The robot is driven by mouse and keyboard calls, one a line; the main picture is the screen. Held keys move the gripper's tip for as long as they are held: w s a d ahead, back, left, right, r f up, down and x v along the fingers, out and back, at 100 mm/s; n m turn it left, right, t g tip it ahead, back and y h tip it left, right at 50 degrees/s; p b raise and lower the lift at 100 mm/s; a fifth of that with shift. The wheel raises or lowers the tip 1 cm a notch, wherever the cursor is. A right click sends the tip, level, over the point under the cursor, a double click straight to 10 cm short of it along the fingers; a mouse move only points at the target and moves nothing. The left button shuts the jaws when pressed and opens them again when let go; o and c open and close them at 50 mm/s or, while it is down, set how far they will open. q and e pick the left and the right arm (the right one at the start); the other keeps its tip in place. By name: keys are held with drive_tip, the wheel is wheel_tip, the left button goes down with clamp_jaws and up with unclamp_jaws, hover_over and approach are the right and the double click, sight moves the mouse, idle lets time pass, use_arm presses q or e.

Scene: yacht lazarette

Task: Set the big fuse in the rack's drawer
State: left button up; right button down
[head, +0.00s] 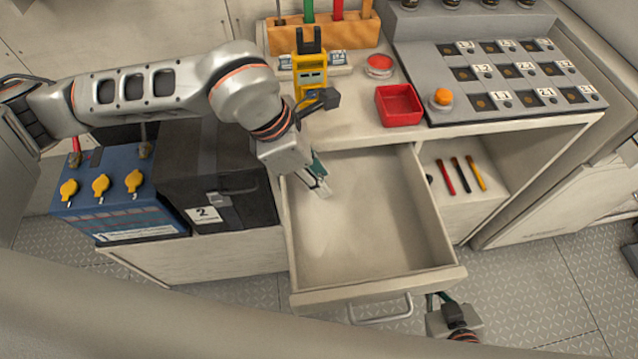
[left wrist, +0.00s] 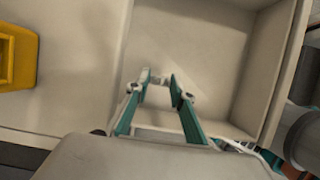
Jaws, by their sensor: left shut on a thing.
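The rack's drawer (head: 375,287) is pulled out, and its visible floor is bare. My left gripper (head: 322,188) reaches down over the drawer's left back part. In the left wrist view my left gripper (left wrist: 160,82) is shut on a small pale grey thing, the big fuse (left wrist: 159,80), mostly hidden between the fingertips. I cannot tell whether the fuse touches the drawer floor. My right gripper (head: 438,298) is low in front of the drawer, right of its handle (head: 380,310); its finger gap is unclear.
On the counter stand a yellow tester (head: 311,78), a red tray (head: 399,105), a round red container (head: 379,66) and a grey labelled panel (head: 500,70). A black case (head: 205,170) and a blue box (head: 115,190) stand left. An open shelf (head: 470,195) holds thin tools.

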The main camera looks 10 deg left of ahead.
sight(318, 199)
use_arm(q)
wheel_tip(318, 199, down, 3)
drive_tip(key=shift+f, duration=0.2)
drive_tip(key=shift+f, duration=0.15)
drive_tip(key=o, duration=0.8)
drive_tip(key=shift+r, duration=0.3)
drive_tip(key=p+v, duration=0.1)
drive_tip(key=v, duration=1)
drive_tip(key=shift+a+r, duration=0.15)
drive_tip(key=shift+r, duration=0.25)
